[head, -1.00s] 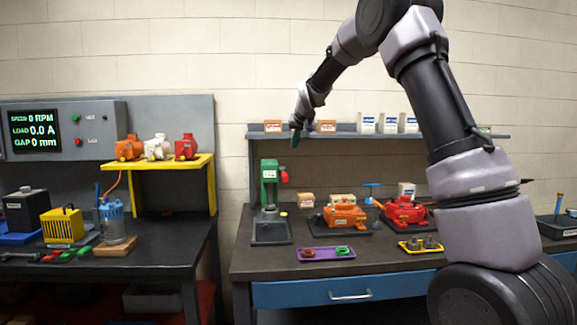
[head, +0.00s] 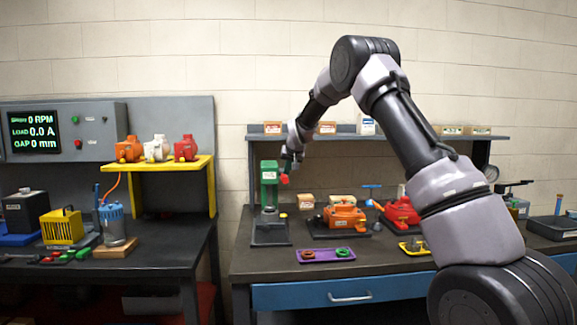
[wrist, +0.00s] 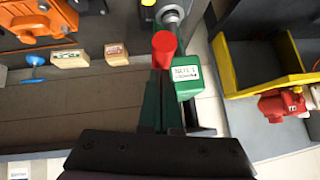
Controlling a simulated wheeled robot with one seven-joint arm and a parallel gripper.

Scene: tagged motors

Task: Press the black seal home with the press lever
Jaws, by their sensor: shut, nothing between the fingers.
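The green press (head: 270,187) stands at the left end of the right-hand bench on a dark base. Its lever ends in a red knob (head: 284,179) on the press's right side. My gripper (head: 289,167) is shut and empty, pointing down just above the red knob. In the wrist view, the red knob (wrist: 164,46) lies just beyond my fingertips (wrist: 158,78), beside the labelled green press head (wrist: 187,80). Whether the fingers touch the knob I cannot tell. I cannot make out a black seal in either view.
A purple tray (head: 325,261) with a dark ring and a green ring lies at the bench's front. An orange pump (head: 344,216) and a red one (head: 402,211) stand right of the press. A shelf (head: 350,137) runs behind. A yellow stand (head: 190,166) is left.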

